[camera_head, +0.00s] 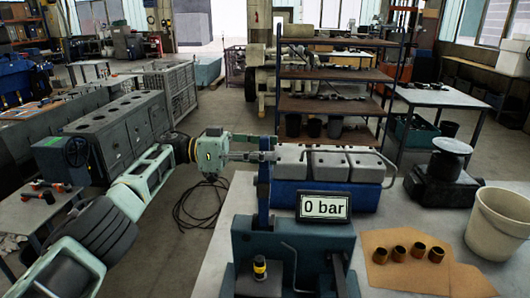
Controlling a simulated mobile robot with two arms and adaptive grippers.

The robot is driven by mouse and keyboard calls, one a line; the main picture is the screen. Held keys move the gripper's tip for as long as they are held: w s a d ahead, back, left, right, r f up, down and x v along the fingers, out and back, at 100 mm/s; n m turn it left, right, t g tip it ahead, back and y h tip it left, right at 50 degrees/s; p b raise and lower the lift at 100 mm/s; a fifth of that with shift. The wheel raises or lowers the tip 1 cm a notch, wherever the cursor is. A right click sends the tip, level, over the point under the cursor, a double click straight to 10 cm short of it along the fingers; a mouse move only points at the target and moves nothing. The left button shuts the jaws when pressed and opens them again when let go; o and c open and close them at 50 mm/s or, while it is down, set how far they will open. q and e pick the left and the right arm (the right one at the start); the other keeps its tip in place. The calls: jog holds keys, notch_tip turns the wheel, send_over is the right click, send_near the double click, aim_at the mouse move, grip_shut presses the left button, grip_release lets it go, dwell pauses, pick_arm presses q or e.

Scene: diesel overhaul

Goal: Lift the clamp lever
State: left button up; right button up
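A bent grey bar (376,151), which looks like the clamp lever, runs over the grey block (326,165) on the blue test stand (343,194). My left gripper (266,156) reaches in from the left to the stand's upright, near the left end of this bar. Its fingertips are small and overlap the upright, so I cannot tell whether they touch the bar or are open or shut. A display (325,207) on the stand reads 0 bar. My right gripper is not in view.
A blue-grey fixture (295,262) with a small yellow-banded black cylinder (260,268) stands in front. To the right are a black pedestal part (442,182), a white bucket (498,223) and several brass bushings (418,250) on brown sheet. A shelf rack (330,104) stands behind.

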pick_arm(q)
jog(key=o, duration=0.3)
jog(key=shift+o, duration=0.2)
notch_tip(320, 180, up, 10)
jog(key=shift+f, duration=0.1)
dwell(0.5)
